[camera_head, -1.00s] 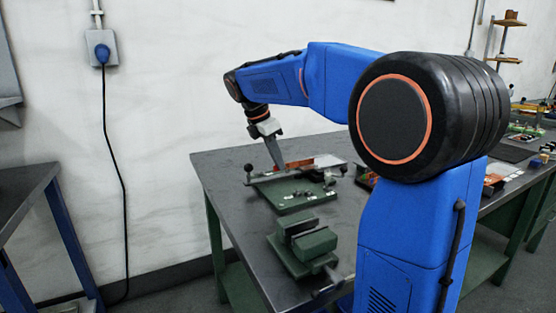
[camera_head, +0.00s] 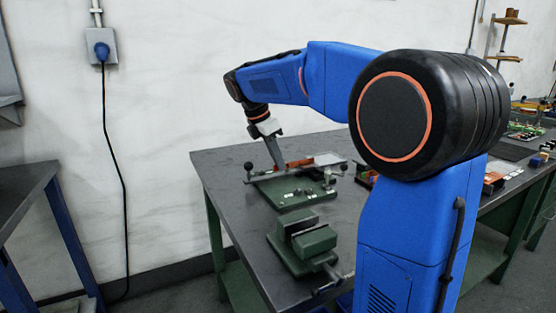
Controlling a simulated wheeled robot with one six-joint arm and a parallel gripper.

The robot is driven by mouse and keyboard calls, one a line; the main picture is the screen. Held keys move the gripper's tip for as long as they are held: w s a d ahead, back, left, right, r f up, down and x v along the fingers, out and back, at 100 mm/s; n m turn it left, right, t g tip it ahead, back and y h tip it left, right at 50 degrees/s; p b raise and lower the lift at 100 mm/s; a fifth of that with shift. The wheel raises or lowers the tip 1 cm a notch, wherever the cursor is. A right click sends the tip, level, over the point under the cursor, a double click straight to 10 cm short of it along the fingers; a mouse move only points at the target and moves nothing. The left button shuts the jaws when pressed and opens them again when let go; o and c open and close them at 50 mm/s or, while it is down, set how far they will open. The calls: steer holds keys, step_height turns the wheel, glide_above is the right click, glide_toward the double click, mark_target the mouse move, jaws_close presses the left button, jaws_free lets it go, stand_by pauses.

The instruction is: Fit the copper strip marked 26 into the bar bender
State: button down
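My gripper (camera_head: 275,163) reaches down at the back left of the workbench, its fingertips just above or at a grey bar. I cannot tell whether it is open or shut, or whether it holds anything. A green-based bench tool (camera_head: 290,198) with a long grey bar and black ball knobs stands under it; this looks like the bar bender. A copper-coloured piece (camera_head: 298,163) shows just right of my fingertips, behind the bar. I cannot read a number on it, nor tell whether it touches the gripper.
A green vice (camera_head: 303,245) stands in front of the bender, near the front edge of the dark workbench (camera_head: 222,170). A pale flat sheet (camera_head: 328,159) lies behind. Small parts lie right of my arm, which hides much of the bench. The bench's left side is clear.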

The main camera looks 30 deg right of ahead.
steer(key=shift+f, duration=0.55)
stand_by(1.0)
steer(key=c, duration=2.4)
jaws_free()
steer(key=shift+o, duration=0.2)
steer(key=shift+r, duration=0.15)
steer(key=shift+r, duration=1.35)
steer(key=shift+o, duration=0.3)
steer(key=o, duration=0.5)
steer(key=shift+r, duration=0.1)
